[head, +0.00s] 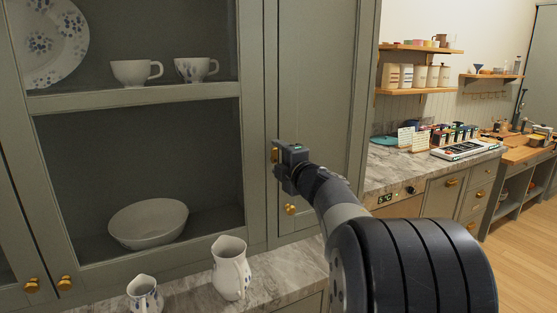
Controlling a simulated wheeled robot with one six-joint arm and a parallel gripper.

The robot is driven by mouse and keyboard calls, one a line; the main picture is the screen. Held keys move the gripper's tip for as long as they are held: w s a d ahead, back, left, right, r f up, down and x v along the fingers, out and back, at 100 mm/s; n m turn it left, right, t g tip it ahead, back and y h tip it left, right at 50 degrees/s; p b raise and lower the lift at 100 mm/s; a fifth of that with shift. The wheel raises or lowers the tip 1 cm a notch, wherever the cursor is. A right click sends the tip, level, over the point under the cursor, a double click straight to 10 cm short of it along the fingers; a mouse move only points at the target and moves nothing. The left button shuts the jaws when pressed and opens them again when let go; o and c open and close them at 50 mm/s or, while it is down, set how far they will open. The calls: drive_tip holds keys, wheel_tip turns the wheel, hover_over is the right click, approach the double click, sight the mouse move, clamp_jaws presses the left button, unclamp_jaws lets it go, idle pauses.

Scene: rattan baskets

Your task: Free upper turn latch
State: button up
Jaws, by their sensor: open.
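A small brass turn latch (275,156) sits on the left edge of the closed grey-green cabinet door (317,85). It is partly hidden by my gripper (281,152), which is right at it, coming from the right. My gripper is open, but its fingertips are small and dark here. I cannot tell whether they touch the latch or stand around it. A round brass knob (290,209) is on the same door, below my gripper.
To the left is a glazed cabinet section with cups (136,72), a plate (50,40) and a white bowl (148,222). A white pitcher (231,268) and a small jug (145,294) stand on the marble counter (196,270) below. Floor (530,225) is clear at far right.

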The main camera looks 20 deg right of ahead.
drive_tip(key=s, duration=1)
drive_tip(key=shift+s+d, duration=0.15)
drive_tip(key=w, duration=1.1)
drive_tip(key=shift+s, duration=0.15)
